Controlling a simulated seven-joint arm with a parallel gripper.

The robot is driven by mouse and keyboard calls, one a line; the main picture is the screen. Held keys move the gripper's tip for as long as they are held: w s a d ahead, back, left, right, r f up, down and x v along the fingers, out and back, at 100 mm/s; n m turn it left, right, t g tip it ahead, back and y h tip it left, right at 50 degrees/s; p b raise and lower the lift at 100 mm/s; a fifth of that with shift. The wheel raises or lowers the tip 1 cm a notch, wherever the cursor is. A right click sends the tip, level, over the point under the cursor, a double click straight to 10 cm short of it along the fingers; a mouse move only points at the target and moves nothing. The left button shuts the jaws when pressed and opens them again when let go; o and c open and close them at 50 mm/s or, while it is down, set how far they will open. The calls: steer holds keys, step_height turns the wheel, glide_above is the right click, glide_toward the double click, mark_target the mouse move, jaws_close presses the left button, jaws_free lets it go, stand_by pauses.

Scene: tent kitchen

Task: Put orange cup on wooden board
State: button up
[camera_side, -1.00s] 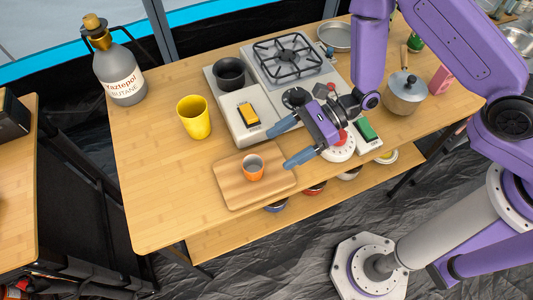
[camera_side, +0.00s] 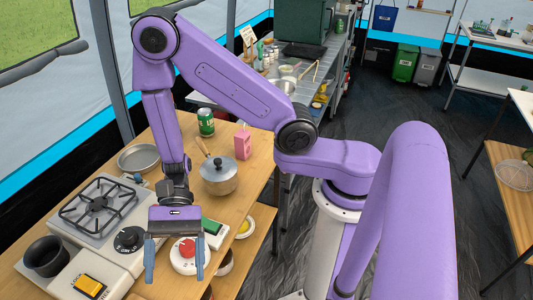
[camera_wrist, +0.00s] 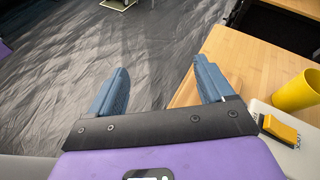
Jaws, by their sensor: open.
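My gripper (camera_side: 175,268) is open and empty in the side view, fingers pointing down near the front of the table. In the wrist view my gripper (camera_wrist: 160,68) also shows open, with dark floor between its fingers. The orange cup is in neither current view. The board is outside the side view.
A white device with a red knob (camera_side: 186,249) is close behind the fingers. A stove (camera_side: 98,204), black pot (camera_side: 46,257), lidded pot (camera_side: 219,178), green can (camera_side: 206,122) and pink carton (camera_side: 243,142) stand around. A yellow cup (camera_wrist: 297,92) stands right in the wrist view.

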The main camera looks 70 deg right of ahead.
steer(key=s+d+r+n+t+h, duration=0.2)
steer(key=s+d+r+n+h, duration=0.1)
steer(key=d+n, duration=0.4)
steer(key=s+d+r+n+t+h, duration=0.2)
steer(key=s+d+r+n+h, duration=0.1)
steer(key=d+n, duration=0.5)
steer(key=s+d+r+n+t+h, duration=0.2)
steer(key=s+d+r+n+h, duration=0.1)
steer(key=d+n, duration=0.4)
steer(key=d+r+h, duration=0.1)
steer(key=d+h, duration=0.1)
steer(key=shift+t+h, duration=0.3)
steer(key=shift+t, duration=0.1)
